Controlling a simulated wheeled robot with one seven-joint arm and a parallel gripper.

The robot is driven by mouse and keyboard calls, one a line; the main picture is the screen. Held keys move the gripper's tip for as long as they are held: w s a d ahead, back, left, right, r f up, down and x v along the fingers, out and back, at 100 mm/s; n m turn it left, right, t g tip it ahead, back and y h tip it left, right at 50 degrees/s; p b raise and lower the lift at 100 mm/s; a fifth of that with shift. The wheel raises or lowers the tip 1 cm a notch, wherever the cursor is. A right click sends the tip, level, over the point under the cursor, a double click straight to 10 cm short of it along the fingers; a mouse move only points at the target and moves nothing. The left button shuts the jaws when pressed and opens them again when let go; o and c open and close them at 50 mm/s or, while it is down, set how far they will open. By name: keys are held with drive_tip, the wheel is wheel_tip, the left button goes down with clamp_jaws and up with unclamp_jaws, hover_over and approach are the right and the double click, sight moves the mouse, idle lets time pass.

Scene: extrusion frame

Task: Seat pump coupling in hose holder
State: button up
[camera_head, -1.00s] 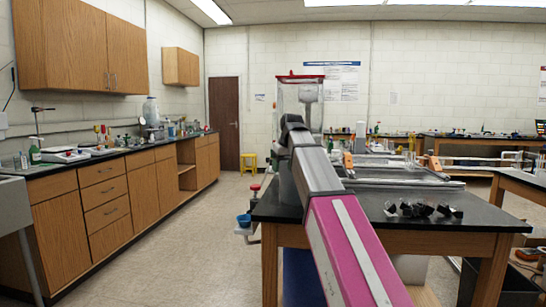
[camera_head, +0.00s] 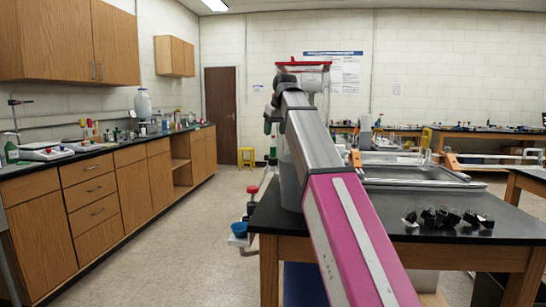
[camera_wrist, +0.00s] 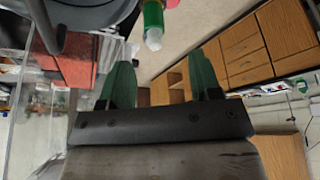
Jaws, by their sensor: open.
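My gripper (camera_wrist: 160,80) is open in the wrist view, with two green fingers apart and nothing between them. A green cylindrical piece with a whitish tip (camera_wrist: 153,22) is at the top of the wrist view, beyond the fingers and apart from them; I cannot tell whether it is the pump coupling. In the head view a clamp-like fixture with a red knob (camera_head: 252,192) and a blue cup (camera_head: 240,228) is on the near table's left edge. I cannot tell whether it is the hose holder. My arm hides much of the area behind it.
A red block (camera_wrist: 72,68) is close left of my fingers. Clear floor (camera_head: 195,235) lies between table and left cabinets.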

sight(273, 147)
drive_tip(key=x, duration=0.3)
drive_tip(key=shift+d+x, duration=0.15)
drive_tip(key=shift+x, duration=1.1)
drive_tip(key=shift+d+x, duration=0.2)
drive_tip(key=shift+x, duration=1.05)
clamp_jaws()
